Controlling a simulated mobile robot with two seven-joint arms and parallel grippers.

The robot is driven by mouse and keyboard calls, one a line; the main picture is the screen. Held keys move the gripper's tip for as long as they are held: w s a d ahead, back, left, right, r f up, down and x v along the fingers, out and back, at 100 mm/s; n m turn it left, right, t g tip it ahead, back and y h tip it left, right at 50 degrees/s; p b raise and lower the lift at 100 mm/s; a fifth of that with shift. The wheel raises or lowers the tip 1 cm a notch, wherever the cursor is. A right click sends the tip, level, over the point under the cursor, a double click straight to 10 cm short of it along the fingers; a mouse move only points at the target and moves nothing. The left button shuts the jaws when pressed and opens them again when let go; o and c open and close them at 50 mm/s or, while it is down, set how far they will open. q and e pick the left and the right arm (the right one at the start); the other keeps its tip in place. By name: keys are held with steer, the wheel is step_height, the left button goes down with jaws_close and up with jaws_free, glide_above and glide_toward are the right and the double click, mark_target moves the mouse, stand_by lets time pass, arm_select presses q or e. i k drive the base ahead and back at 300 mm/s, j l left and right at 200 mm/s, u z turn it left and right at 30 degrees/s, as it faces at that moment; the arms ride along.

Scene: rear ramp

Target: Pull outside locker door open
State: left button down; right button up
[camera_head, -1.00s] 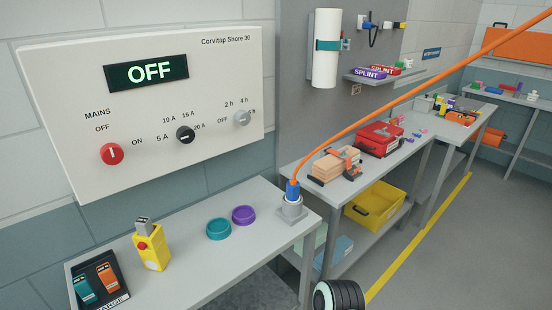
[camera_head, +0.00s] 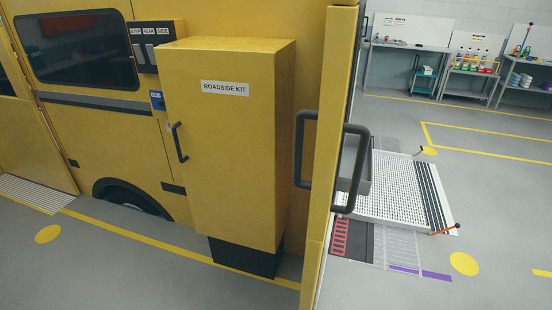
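A yellow upright locker (camera_head: 225,150) labelled "ROADSIDE KIT" stands on a black base (camera_head: 246,258) against the side of a yellow vehicle (camera_head: 95,140). Its door looks shut. A black vertical bar handle (camera_head: 179,142) is on the left side of the locker's front. Neither of my grippers is in view.
A yellow vehicle door (camera_head: 326,160) with black handles (camera_head: 350,172) stands open right of the locker. Beyond it lies a white ramp (camera_head: 395,190) with an orange-tipped lever (camera_head: 446,229). Workbenches (camera_head: 410,46) line the back wall. The grey floor (camera_head: 130,265) before the locker is clear.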

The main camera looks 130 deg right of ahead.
mark_target(221, 105)
steer(key=z, duration=3.85)
steer(key=i+j+u, duration=0.35)
steer(key=i, duration=0.2)
steer(key=i+u, duration=0.4)
steer(key=i, duration=0.15)
